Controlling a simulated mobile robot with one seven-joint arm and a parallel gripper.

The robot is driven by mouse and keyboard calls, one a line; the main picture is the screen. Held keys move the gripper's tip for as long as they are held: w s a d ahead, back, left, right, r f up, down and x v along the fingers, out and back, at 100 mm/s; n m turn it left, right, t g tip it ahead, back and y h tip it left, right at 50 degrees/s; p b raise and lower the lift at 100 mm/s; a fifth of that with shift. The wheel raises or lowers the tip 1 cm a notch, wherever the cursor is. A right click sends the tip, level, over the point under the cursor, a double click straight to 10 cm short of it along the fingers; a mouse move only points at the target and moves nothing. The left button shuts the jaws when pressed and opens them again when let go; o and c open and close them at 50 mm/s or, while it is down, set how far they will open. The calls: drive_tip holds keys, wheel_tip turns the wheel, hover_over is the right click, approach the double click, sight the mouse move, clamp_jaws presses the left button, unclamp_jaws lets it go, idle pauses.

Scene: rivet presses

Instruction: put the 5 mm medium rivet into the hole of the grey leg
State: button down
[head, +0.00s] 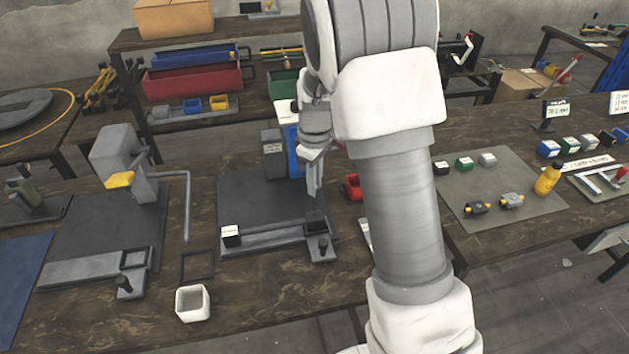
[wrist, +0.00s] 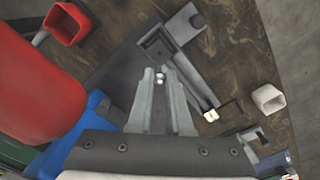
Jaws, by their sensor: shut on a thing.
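My gripper (head: 314,190) points down beside the blue press, above the dark mat. In the wrist view my gripper (wrist: 159,75) is shut on a small pale rivet (wrist: 159,76), held between the fingertips. Its size marking cannot be read. The grey leg (head: 268,240) appears as a long bar lying in the fixture at the front of the mat, also seen in the wrist view (wrist: 188,87). A dark block (head: 315,219) is at its right end and a white-topped block (head: 231,235) at its left end. The leg's hole cannot be made out. The rivet is apart from the leg.
The blue press (head: 292,150) stands behind my gripper; a large red rounded part (wrist: 38,95) is close at left in the wrist view. A red bin (head: 353,187) is to the right. A white cup (head: 193,303) and an empty dark frame (head: 197,265) are at front left.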

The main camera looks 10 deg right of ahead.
drive_tip(key=shift+f+b, duration=2.1)
drive_tip(key=shift+f, duration=0.85)
drive_tip(key=shift+f+b, duration=1.15)
drive_tip(key=shift+f, duration=0.5)
drive_tip(key=c, duration=0.8)
unclamp_jaws()
drive_tip(key=shift+o, duration=0.2)
drive_tip(key=shift+r, duration=0.1)
wheel_tip(320, 180, up, 17)
drive_tip(key=shift+r+p, duration=0.15)
drive_tip(key=shift+p, duration=1)
